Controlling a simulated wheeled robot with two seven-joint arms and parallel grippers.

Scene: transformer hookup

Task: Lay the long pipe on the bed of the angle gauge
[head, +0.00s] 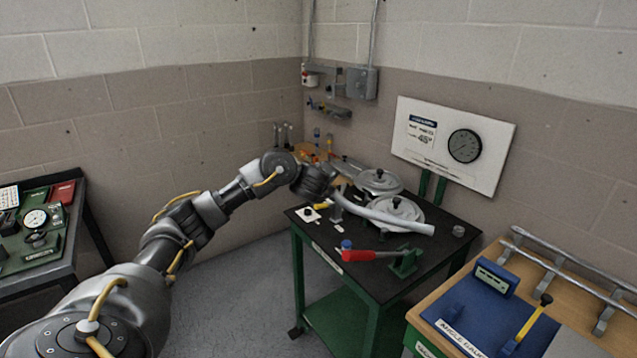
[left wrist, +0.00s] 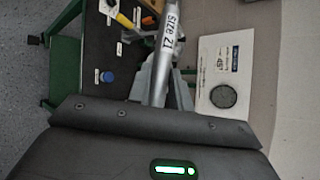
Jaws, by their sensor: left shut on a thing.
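The long pipe (head: 385,216) is pale grey and bent, and it runs over the black-topped bench beside the round bender discs. My left gripper (head: 334,186) is shut on its near end. In the left wrist view the pipe (left wrist: 166,45), marked "SIZE 21", stands between the two fingers (left wrist: 160,88). I cannot tell whether the pipe touches the discs or the bench. The angle gauge (head: 470,312) is a blue plate with a yellow-handled arm, on the wooden table at lower right, apart from the pipe. My right gripper is not in view.
The bench (head: 325,240) carries two grey discs (head: 380,181) and a red-handled tool (head: 368,255) on a green stand. A rail rack (head: 560,265) stands behind the gauge. A board with a dial (head: 465,146) is on the wall. Floor shows left of the bench.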

